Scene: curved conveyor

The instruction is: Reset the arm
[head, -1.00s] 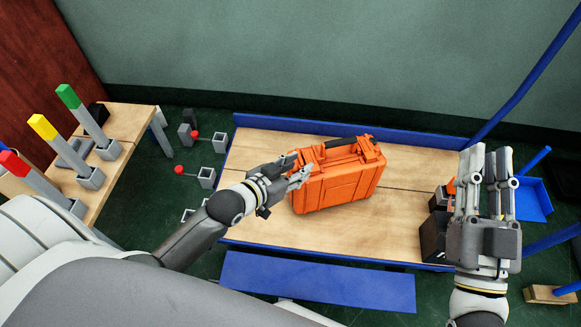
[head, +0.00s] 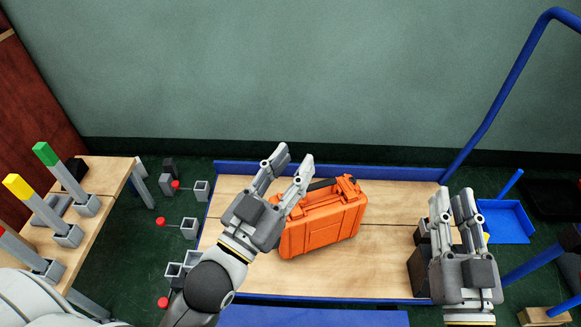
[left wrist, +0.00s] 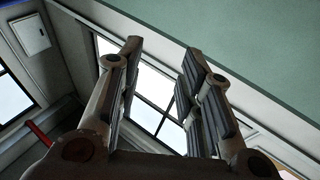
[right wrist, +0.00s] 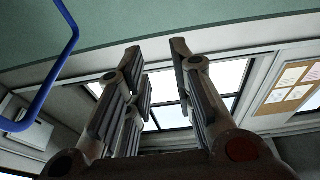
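My left gripper (head: 291,172) is raised in front of the orange case, its fingers apart and pointing up and away. In the left wrist view the space between its fingertips (left wrist: 162,62) is empty. My right gripper (head: 454,199) is at the right, also pointing up, over the right end of the cart. In the right wrist view its fingers (right wrist: 155,52) are apart with nothing between them. The orange case (head: 325,222) stands on the wooden cart top (head: 385,267), apparently upright; my left gripper hides part of its left side.
A dark box (head: 420,270) sits beside my right gripper. A blue bin (head: 505,222) and a blue cart handle (head: 490,105) are at the right. At the left a wooden table (head: 107,177) holds green (head: 46,154) and yellow (head: 18,187) tipped posts. Grey sockets (head: 190,228) stand on the floor.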

